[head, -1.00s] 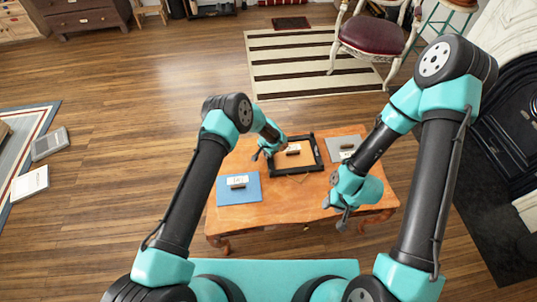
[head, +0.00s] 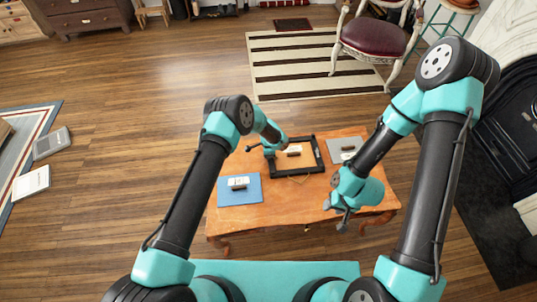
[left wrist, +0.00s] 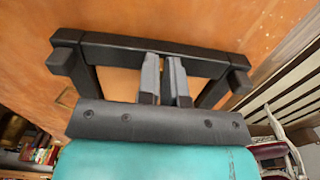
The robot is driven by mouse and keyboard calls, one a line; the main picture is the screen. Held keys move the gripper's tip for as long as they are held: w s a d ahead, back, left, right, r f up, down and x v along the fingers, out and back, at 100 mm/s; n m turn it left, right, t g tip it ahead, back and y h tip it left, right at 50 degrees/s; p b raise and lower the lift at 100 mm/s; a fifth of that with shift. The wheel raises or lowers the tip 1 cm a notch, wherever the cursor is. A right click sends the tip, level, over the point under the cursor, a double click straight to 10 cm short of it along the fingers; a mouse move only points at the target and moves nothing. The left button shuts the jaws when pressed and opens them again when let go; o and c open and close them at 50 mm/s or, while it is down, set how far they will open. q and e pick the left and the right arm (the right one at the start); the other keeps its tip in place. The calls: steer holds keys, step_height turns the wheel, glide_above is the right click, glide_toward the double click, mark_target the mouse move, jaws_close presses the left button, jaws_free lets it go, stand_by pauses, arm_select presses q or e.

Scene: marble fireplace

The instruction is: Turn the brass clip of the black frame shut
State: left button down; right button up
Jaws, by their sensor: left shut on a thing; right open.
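My left gripper (head: 268,153) is at the left side of the frame. In the left wrist view its fingertips (left wrist: 162,60) are close together at the inner edge of that bar. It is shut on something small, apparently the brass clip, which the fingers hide. My right gripper (head: 345,216) is open and empty over the table's front right edge, apart from the frame.
A grey board (head: 337,156) lies right of the frame, close to my right arm. The table's front middle is clear.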

stand_by(0.3)
arm_select(q)
steer(key=c, duration=1.3)
jaws_free()
steer(key=shift+o, duration=0.2)
steer(key=shift+r, duration=0.1)
step_height(320, 180, up, 17)
steer(key=shift+r, duration=0.15)
steer(key=s+a+n+h, duration=0.1)
steer(key=s+a+n, duration=0.5)
steer(key=s, duration=0.5)
steer(key=s+a+f+n+h, duration=0.1)
steer(key=s+a+n, duration=0.5)
steer(key=s, duration=0.5)
steer(key=s+a+n+h, duration=0.1)
steer(key=s+a+n, duration=0.5)
steer(key=s+a, duration=0.3)
steer(key=shift+s+a+f+t+h, duration=0.2)
steer(key=shift+s+f+t+h, duration=0.15)
steer(key=shift+s, duration=0.75)
